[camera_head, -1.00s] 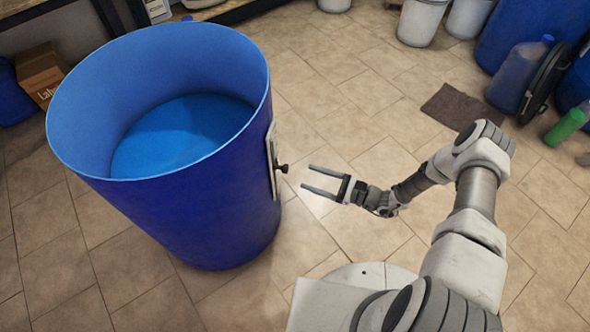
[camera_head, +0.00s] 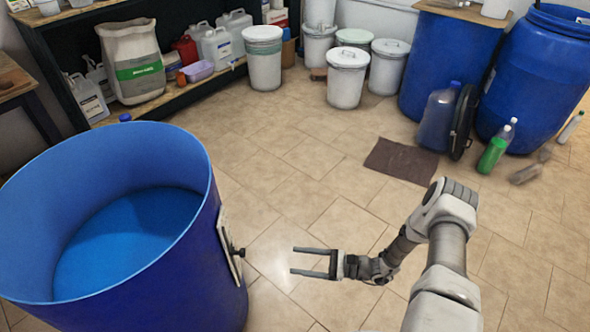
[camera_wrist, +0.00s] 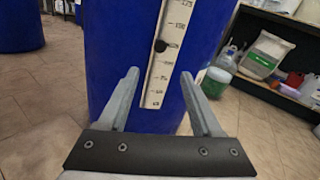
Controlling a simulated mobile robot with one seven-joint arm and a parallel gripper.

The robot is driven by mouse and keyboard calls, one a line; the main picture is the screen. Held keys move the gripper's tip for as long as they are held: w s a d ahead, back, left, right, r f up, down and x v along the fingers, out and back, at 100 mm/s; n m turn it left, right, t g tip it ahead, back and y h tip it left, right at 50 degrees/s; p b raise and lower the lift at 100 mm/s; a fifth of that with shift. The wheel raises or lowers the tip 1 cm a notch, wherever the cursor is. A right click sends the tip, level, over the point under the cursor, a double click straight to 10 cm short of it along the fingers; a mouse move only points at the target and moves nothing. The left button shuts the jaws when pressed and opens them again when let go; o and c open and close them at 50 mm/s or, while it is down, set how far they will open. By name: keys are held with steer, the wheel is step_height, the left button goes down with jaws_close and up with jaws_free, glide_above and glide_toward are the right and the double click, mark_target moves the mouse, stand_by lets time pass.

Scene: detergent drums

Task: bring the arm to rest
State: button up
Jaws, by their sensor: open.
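My gripper (camera_head: 312,262) is open and empty in the head view, to the right of a large open blue drum (camera_head: 215,275). Its two fingers point left toward the drum's side and stand apart from it. The drum has blue liquid (camera_head: 128,240) inside. A white scale plate with a black knob (camera_head: 232,250) is fixed to the drum's side. In the wrist view, my open fingers (camera_wrist: 160,88) frame the scale plate (camera_wrist: 168,60) on the blue drum (camera_wrist: 115,50), with nothing between them.
A dark shelf (camera_head: 180,97) with jugs and a sack stands at the back left. White buckets (camera_head: 346,80) and blue drums (camera_head: 450,68) line the back. A brown mat (camera_head: 401,160) and green bottle (camera_head: 494,148) are on the floor. Tiled floor is clear in the middle.

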steer(key=d+r+n+g+h, duration=0.2)
steer(key=r+n+g+h, duration=0.3)
steer(key=r, duration=0.7)
steer(key=d+r+n+g+h, duration=0.1)
steer(key=r+n+g+h, duration=0.15)
steer(key=r+n, duration=0.7)
steer(key=s+d+r+n+t+h, duration=0.1)
steer(key=s+d+r+t+h, duration=0.15)
steer(key=s+r, duration=0.4)
steer(key=s+d+r+n+t+h, duration=0.2)
steer(key=s+r+t+h, duration=0.2)
steer(key=r, duration=0.6)
steer(key=s+d+r+n+t+h, duration=0.1)
steer(key=s+d+r+t+h, duration=0.15)
steer(key=s+r+h, duration=0.4)
step_height(320, 180, up, 16)
steer(key=w+y+p, duration=0.1)
steer(key=y+p, duration=0.2)
steer(key=p, duration=1.1)
steer(key=shift+a+t+p, duration=0.2)
steer(key=shift+t+p, duration=0.15)
steer(key=shift+a, duration=0.1)
